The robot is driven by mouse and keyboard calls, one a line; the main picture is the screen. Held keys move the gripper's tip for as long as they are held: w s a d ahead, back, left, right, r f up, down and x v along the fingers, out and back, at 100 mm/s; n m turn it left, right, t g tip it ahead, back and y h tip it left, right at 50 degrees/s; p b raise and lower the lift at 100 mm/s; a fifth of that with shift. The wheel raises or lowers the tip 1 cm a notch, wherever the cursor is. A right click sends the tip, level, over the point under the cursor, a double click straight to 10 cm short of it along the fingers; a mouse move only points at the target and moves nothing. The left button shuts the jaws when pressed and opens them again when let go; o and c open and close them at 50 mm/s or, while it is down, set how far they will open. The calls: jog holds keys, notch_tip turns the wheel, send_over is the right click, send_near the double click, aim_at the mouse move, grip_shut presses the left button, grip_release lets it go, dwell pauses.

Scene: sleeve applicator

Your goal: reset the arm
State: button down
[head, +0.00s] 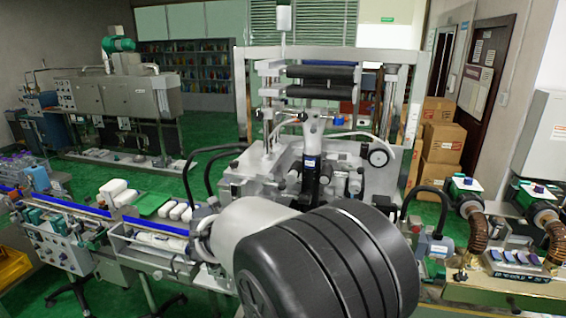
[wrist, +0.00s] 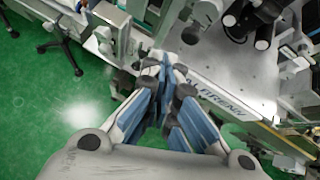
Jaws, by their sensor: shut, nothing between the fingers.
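My gripper (wrist: 167,75) shows in the wrist view with its blue-padded fingers together and nothing between them. Below and beyond it are the green floor and the edge of a metal machine plate with lettering. In the head view my arm fills the lower middle, a large dark joint in front with a pale link behind it. The gripper itself cannot be made out in the head view. The sleeve applicator machine (head: 255,178) stands behind my arm, with black rollers (head: 320,72) in its upper frame.
A conveyor (head: 85,204) with white packs and a green piece runs along the left. Brown hoses (head: 478,230) and green motor units (head: 465,190) stand at the right. Cardboard boxes (head: 442,143) are stacked by the door.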

jog(key=s+d+r+n+t+y+b, duration=0.1)
jog(key=d+r+n+t+y+b, duration=0.2)
jog(key=r+n, duration=0.4)
jog(key=s+d+r+n+g+y+b, duration=0.1)
jog(key=s+d+n+g+b, duration=0.1)
jog(key=s+d+n, duration=0.3)
jog(key=s+d+n+g+y+b, duration=0.1)
jog(key=s+d+n+y+b, duration=0.1)
jog(key=s+n, duration=0.5)
jog(key=s+d+f+n+g+h+b, duration=0.2)
jog(key=s+d+f+n, duration=0.5)
jog(key=s, duration=0.5)
jog(key=s+d+f+n+g+h+b, duration=0.3)
jog(key=s+d+f+n, duration=0.5)
jog(key=s+d, duration=0.4)
jog(key=shift+s+d+f+h+b, duration=0.3)
jog(key=shift+s+f+h+b, duration=0.3)
jog(key=shift+s+f+b, duration=0.15)
